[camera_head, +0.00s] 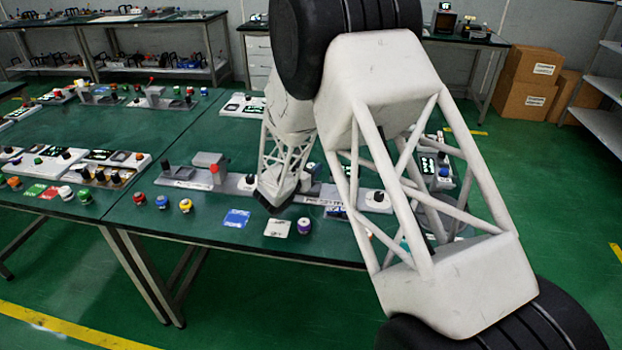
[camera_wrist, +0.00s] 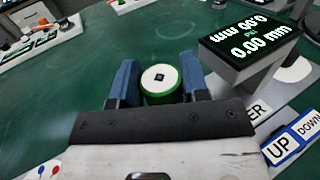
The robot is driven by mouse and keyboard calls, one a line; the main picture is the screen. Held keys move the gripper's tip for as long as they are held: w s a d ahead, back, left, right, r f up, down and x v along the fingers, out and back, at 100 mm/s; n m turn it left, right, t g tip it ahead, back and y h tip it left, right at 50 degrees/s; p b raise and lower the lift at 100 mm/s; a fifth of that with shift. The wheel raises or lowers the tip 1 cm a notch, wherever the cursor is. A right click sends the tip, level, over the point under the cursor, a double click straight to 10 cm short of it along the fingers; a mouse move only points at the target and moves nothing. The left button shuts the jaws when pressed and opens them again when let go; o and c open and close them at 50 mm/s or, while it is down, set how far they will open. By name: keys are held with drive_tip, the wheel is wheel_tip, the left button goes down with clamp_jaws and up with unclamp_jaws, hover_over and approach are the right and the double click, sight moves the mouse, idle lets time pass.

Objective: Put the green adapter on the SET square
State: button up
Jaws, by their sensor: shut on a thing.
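The green adapter (camera_wrist: 162,84) is a short round piece with a green rim, a white top and a dark square hole in its centre. In the wrist view it sits between the two blue fingers of my gripper (camera_wrist: 160,86), which is shut on it. I cannot tell whether the adapter touches the bench below. In the head view my arm hides the adapter and most of the gripper. A white card (camera_head: 277,228) and a blue card (camera_head: 236,218) lie near the bench's front edge; their lettering is too small to read, so I cannot tell which is the SET square.
A display reading 0.00 mm (camera_wrist: 250,38) stands close to the right of my gripper, with an UP/DOWN panel (camera_wrist: 293,138) below it. Red, blue and yellow knobs (camera_head: 162,202) stand left of the cards. Beside the white card is a purple-and-white knob (camera_head: 304,226). Green bench top is clear left of the gripper.

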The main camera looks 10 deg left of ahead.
drive_tip(key=shift+f, duration=0.1)
drive_tip(key=shift+f, duration=2.2)
drive_tip(key=shift+f, duration=0.2)
drive_tip(key=o, duration=1.1)
drive_tip(key=shift+v, duration=3.9)
